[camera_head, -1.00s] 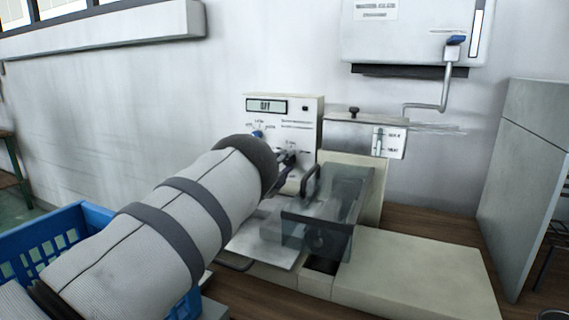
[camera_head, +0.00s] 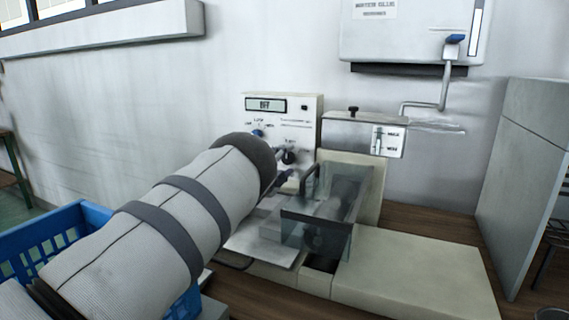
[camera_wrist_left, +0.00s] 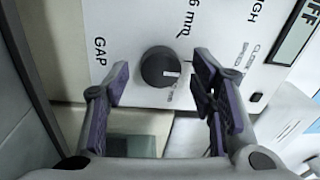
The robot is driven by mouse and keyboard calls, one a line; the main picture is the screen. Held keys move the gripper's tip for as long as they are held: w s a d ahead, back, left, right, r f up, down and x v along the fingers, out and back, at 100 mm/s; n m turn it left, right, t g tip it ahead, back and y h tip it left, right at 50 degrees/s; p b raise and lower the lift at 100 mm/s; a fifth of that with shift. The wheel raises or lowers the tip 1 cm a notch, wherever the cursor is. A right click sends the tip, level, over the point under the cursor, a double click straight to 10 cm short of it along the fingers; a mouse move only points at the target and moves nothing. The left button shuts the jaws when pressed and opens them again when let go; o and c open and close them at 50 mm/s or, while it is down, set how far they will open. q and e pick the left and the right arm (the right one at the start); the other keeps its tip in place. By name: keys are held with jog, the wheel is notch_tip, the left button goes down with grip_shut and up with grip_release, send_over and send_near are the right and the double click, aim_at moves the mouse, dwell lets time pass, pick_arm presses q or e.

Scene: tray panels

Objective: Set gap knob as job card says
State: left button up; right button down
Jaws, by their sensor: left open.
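The gap knob is a round black dial (camera_wrist_left: 160,67) on a white panel in the left wrist view, beside the printed word GAP. Its white mark points to the right of that picture. A "6 mm" print is above it there; other marks near the knob are partly hidden. In the head view the knob (camera_head: 289,157) is low on the control box (camera_head: 311,112). My left gripper (camera_wrist_left: 162,66) is open, with its purple-padded fingers on either side of the knob; contact cannot be told. It also shows at the panel in the head view (camera_head: 283,165). My right gripper is not in view.
The box's display (camera_head: 266,105) reads OFF, with a blue knob (camera_head: 257,133) below. A clear guard with a handle (camera_head: 316,222) stands right of my arm. A blue crate (camera_head: 40,240) is at left, a wall dispenser (camera_head: 405,30) above, a grey partition (camera_head: 518,180) at right.

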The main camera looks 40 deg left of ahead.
pick_arm(q)
jog(key=r+v, duration=0.1)
jog(key=v, duration=1.1)
jog(key=shift+f, duration=0.4)
